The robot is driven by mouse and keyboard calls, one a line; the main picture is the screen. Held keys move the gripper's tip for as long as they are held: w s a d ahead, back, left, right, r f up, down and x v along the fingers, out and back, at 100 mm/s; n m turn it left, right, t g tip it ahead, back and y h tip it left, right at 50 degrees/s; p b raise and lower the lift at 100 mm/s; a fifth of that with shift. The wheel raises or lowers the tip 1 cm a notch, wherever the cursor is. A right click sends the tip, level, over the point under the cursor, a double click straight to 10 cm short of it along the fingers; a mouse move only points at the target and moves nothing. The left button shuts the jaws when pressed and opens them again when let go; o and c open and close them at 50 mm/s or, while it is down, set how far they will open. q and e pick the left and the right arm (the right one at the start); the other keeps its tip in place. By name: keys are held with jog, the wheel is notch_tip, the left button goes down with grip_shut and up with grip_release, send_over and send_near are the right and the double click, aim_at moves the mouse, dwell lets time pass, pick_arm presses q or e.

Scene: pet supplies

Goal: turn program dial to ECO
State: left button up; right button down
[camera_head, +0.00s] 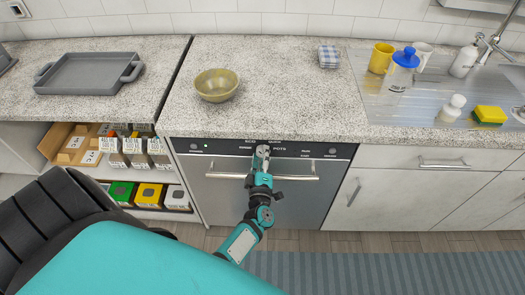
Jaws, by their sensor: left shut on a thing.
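The dishwasher (312,203) is built in under the counter, with a black control panel (225,147) along its top edge. My left gripper (262,149) is at the middle of this panel, shut on the program dial. The fingers cover the dial, so I cannot tell where its pointer stands. Small labels ring the dial; ECO (250,141) is at its upper left, with QUICK at upper right and POTS at right. A green light (206,146) shows at the panel's left. My right gripper is not in view.
The dishwasher's bar handle (295,178) runs below the panel, behind my left arm. A bowl (216,84) and a folded checked cloth (329,55) lie on the counter. A grey tray (88,73) is at left. Cups, bottles and a sponge (489,115) stand by the sink.

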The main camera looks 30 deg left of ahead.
pick_arm(q)
jog(key=shift+f+m, duration=0.1)
jog(key=shift+m, duration=0.3)
jog(key=o, duration=1.2)
jog(key=v, duration=0.8)
jog(key=shift+d, duration=0.1)
jog(key=shift+d, duration=0.1)
